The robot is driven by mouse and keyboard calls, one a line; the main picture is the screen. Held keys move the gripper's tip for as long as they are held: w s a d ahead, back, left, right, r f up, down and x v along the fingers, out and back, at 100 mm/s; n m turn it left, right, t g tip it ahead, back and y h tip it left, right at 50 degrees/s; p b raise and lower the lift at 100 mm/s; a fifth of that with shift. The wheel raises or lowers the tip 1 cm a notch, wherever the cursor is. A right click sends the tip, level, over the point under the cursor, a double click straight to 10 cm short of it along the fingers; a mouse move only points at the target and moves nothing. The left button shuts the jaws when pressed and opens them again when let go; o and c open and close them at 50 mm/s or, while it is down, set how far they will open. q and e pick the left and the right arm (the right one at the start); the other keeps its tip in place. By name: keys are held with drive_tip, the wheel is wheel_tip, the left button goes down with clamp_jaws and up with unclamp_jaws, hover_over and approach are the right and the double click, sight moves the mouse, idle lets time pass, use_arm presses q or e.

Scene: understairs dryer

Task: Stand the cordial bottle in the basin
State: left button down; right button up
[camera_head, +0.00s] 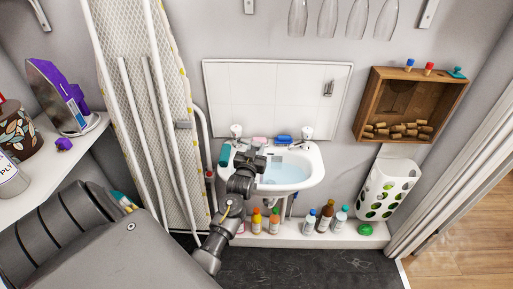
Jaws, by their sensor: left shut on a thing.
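The white basin (308,178) is on the back wall under two taps, with pale blue water in it. My left gripper (248,162) is over the basin's left part and is shut. A teal, bottle-like thing (225,155) is at the gripper's left side, by the basin's left rim. It appears to be what the gripper holds, though the grip itself is too small to make out. I cannot tell from this view whether it is the cordial bottle. My right gripper is not in view.
Several bottles stand on the low ledge under the basin, including a brown one (325,216). Pink and blue (284,139) items lie behind the basin. An ironing board (150,100) leans left. A cork box (408,105) and a white holder (388,188) hang right.

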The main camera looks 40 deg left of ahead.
use_arm(q)
drive_tip(key=shift+f+b, duration=0.35)
drive_tip(key=shift+f, duration=0.15)
idle(0.6)
drive_tip(key=c, duration=1)
unclamp_jaws()
drive_tip(key=shift+f, duration=0.15)
drive_tip(key=b+v, duration=0.1)
drive_tip(key=v, duration=0.9)
drive_tip(key=shift+s+d+b, duration=0.2)
drive_tip(key=shift+s+b, duration=0.15)
